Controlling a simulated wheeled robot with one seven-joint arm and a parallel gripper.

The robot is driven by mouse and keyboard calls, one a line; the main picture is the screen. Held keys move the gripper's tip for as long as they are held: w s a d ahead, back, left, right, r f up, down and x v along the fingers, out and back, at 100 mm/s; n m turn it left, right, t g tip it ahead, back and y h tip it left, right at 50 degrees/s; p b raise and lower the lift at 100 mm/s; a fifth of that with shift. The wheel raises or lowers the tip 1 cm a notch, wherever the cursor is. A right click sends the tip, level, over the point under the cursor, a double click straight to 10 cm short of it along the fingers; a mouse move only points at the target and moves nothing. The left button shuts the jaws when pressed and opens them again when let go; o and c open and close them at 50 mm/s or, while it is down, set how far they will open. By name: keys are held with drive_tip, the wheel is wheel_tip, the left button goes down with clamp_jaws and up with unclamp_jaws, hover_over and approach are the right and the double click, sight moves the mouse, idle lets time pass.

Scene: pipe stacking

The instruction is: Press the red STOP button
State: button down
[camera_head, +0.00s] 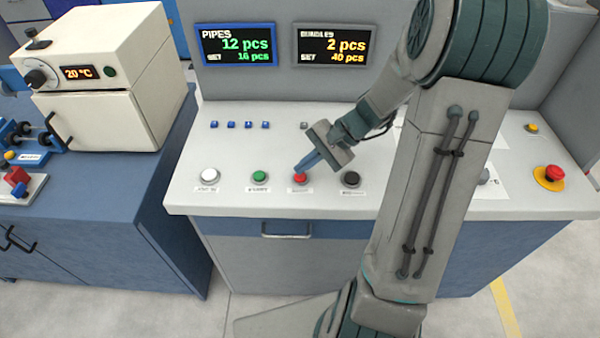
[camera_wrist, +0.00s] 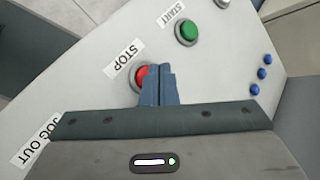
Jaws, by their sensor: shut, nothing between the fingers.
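The red STOP button (camera_head: 300,178) sits on the light console top, between the green button and the black button. My gripper (camera_head: 298,172) is shut and empty, its blue fingers pointing down with their tips at the red button. In the wrist view the red STOP button (camera_wrist: 141,75) shows beside and partly behind the shut fingers (camera_wrist: 159,70), with the STOP label (camera_wrist: 122,58) next to it. Whether the tips touch the button or hover just above it, I cannot tell.
The green START button (camera_head: 260,176), a white button (camera_head: 209,175) and a black button (camera_head: 350,179) share the row. A red emergency button (camera_head: 553,174) on a yellow base stands at the far right. Two displays (camera_head: 238,45) stand behind. Small blue buttons (camera_head: 240,125) lie further back.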

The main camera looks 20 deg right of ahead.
sight(305, 175)
drive_tip(key=shift+r, duration=0.3)
drive_tip(key=shift+r+p, duration=1.9)
drive_tip(key=shift+r, duration=0.55)
drive_tip(key=shift+a, duration=0.1)
